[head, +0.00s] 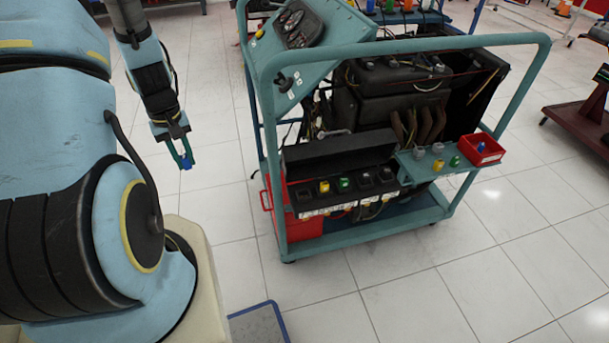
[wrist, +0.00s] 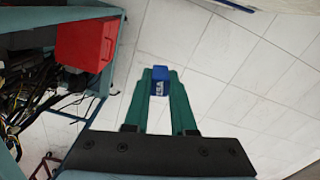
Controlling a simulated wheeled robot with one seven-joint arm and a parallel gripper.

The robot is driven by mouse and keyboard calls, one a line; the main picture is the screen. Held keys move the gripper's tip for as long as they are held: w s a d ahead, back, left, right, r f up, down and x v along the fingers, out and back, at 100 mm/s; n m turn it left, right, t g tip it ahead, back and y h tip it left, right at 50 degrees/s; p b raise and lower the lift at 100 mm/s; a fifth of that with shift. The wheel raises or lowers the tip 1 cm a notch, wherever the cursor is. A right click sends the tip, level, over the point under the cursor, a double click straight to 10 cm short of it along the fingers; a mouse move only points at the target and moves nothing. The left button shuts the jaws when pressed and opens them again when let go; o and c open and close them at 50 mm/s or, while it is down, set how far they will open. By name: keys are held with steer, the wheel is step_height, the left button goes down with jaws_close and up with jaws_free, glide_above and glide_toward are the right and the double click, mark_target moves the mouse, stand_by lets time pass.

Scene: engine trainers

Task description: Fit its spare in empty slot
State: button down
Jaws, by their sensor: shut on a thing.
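My gripper (head: 184,161) hangs over open floor to the left of the engine trainer. It is shut on a small blue block (wrist: 159,80), which sits between the green fingertips in the wrist view; the block (head: 187,163) also shows small in the head view. The trainer's front carries a black box (head: 338,155) with its lid raised and a row of dark sockets. A yellow piece (head: 324,186) and a green piece (head: 344,184) sit in this row. The other places look dark, and I cannot tell for certain which is empty.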

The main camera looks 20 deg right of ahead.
steer(key=s+d+f+n, duration=0.3)
steer(key=d+f+n, duration=0.1)
steer(key=d, duration=0.3)
steer(key=s+d+f+n, duration=0.3)
steer(key=d+n, duration=0.1)
steer(key=d, duration=0.4)
steer(key=s+d+f+n, duration=0.3)
steer(key=s+d+f, duration=0.1)
steer(key=d, duration=0.3)
steer(key=w+d+f+n+b, duration=0.1)
steer(key=d, duration=0.1)
steer(key=w+d+f+n+b, duration=0.1)
steer(key=d+b, duration=0.1)
steer(key=d, duration=0.1)
steer(key=w+d+f+n+b, duration=0.1)
steer(key=d+n, duration=0.1)
steer(key=shift+d+f, duration=0.25)
steer(key=shift+f, duration=0.55)
steer(key=shift+p, duration=0.3)
steer(key=shift+f+b, duration=0.35)
steer(key=shift+f, duration=0.2)
stand_by(0.9)
